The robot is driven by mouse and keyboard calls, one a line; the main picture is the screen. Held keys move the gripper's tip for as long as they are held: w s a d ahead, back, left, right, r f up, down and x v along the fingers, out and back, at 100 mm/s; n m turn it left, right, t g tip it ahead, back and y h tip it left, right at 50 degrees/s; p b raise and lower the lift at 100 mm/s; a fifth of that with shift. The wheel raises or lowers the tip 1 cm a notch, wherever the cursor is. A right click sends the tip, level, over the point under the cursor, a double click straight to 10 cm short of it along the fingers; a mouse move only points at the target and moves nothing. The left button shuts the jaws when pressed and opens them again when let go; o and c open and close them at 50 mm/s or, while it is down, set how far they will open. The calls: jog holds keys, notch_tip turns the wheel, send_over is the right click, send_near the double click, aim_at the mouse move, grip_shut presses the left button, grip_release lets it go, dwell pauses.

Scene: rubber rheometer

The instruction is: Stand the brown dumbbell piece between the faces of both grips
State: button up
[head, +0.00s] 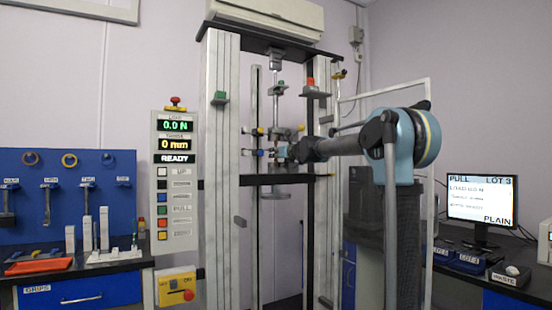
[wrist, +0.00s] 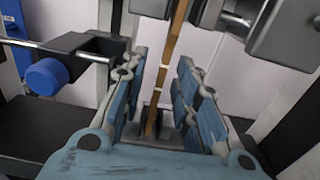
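The brown dumbbell piece (wrist: 165,65) shows in the wrist view as a thin, slightly tilted upright strip. My gripper (wrist: 163,62) is open around it, with its blue-padded fingers on either side and a visible gap at each. The strip's upper part passes between two grey metal blocks of a grip (wrist: 212,14) at the top of the view. Its lower end meets a grey part low between my fingers; the contact there is unclear. In the head view my gripper (head: 294,152) reaches into the test frame, and the piece is too small to make out.
The frame's columns (head: 218,150) stand on both sides of the grips. A blue knob (wrist: 46,77) on a dark bracket is close to my left finger. A panel (head: 175,180) reads 0.0 N, 0 mm, READY. A bench with a monitor (head: 481,200) stands right.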

jog(key=v, duration=1.1)
jog(key=shift+d, duration=0.2)
jog(key=shift+s+f, duration=0.1)
jog(key=shift+s, duration=0.05)
jog(key=s+d+f+n+g+h, duration=0.1)
jog(key=s+d+f+n+g, duration=0.25)
jog(key=s+f+n, duration=0.75)
jog(key=s+d+f+n+g+h, duration=0.1)
jog(key=s+d+f+n+g, duration=0.25)
jog(key=s+f+n, duration=0.8)
jog(key=s+d+f+n+g+h, duration=0.2)
jog(key=s+d+f, duration=0.3)
jog(key=s+f, duration=0.3)
jog(key=s+d+f+n+g+h, duration=0.2)
jog(key=s+d+f, duration=0.4)
jog(key=f, duration=0.7)
jog(key=s+d+f+n+g+h, duration=0.1)
jog(key=s+d+f+n+h, duration=0.2)
jog(key=s+f, duration=0.7)
jog(key=d+f+h, duration=0.1)
jog(key=d, duration=0.1)
jog(key=shift+s+d+g, duration=0.3)
jog(key=shift+s+g, duration=0.05)
jog(key=shift+g, duration=0.05)
jog(key=shift+f, duration=0.15)
